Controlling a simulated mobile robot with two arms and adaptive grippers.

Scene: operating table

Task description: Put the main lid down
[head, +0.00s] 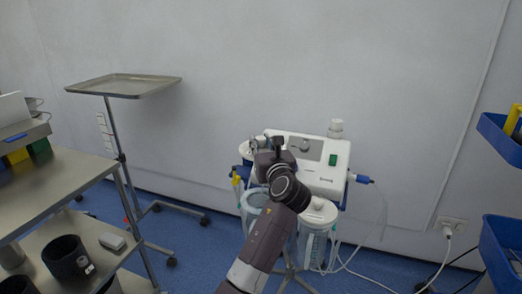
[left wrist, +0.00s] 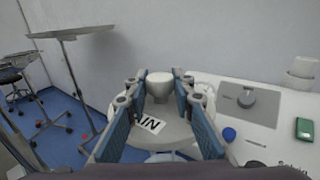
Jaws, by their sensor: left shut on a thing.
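In the left wrist view the main lid (left wrist: 175,133) is a pale grey disc with a white label, partly readable as "IN", and a round knob (left wrist: 159,80). My left gripper (left wrist: 157,90) has its blue-padded fingers on both sides of the lid's knob and is shut on the lid. In the head view my left gripper (head: 272,143) is in front of the white suction machine (head: 318,180), and my wrist hides most of the lid. A clear canister (head: 254,198) stands below it, its top partly hidden by my arm. My right gripper is not in view.
A second canister (head: 318,210) with a white knobbed lid stands at the right of my arm. A steel tray on a stand (head: 123,86) and a metal trolley (head: 60,185) are at the left. Blue bins (head: 500,245) hang at the right, with cables near the wall.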

